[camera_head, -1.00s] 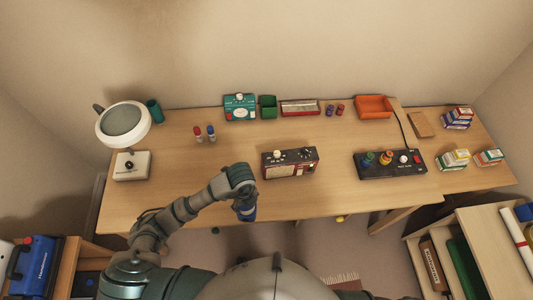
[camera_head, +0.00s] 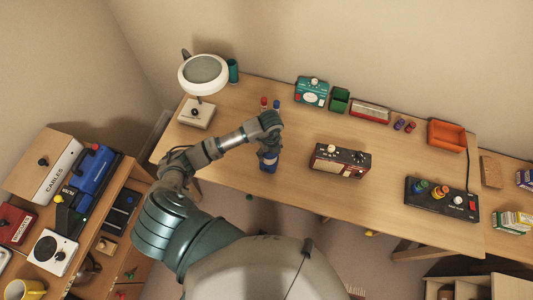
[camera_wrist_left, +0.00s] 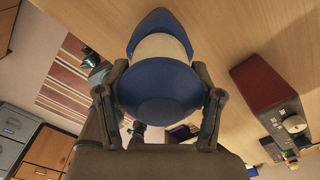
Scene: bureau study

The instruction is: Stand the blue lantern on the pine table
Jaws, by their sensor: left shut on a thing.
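The blue lantern (camera_head: 268,165) is in my left gripper (camera_head: 269,152), over the front left part of the pine table (camera_head: 225,180). In the left wrist view the blue lantern (camera_wrist_left: 158,88) shows a rounded blue cap and a pale band, with one finger of my left gripper (camera_wrist_left: 160,92) on each side. The fingers are shut on it. I cannot tell whether its base touches the table top. My right gripper is out of view.
A red and black radio (camera_head: 341,162) stands to the right of the lantern. A black box with coloured knobs (camera_head: 441,199) is further right. Bare wood lies between lantern and radio.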

